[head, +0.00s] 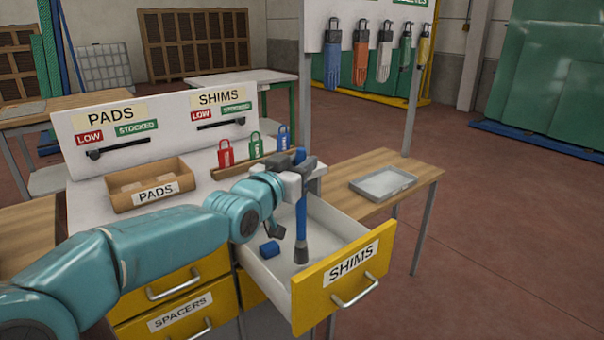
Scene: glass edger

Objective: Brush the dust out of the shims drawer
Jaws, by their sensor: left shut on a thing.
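The shims drawer (338,280) is pulled open, with a yellow front, a SHIMS label and a pale inside. My left gripper (299,172) is shut on a blue-handled brush (301,215) above the drawer. The brush stands upright, with its dark grey head (301,252) low inside the drawer; I cannot tell whether it touches the floor. No dust can be made out at this size. My right gripper is not in view.
A cardboard PADS bin (150,186) and red, green and blue padlock-shaped tags (255,146) are on the bench behind. A grey tray (383,183) lies on the wooden table at right. Closed yellow drawers (180,312) are at lower left. Floor at right is clear.

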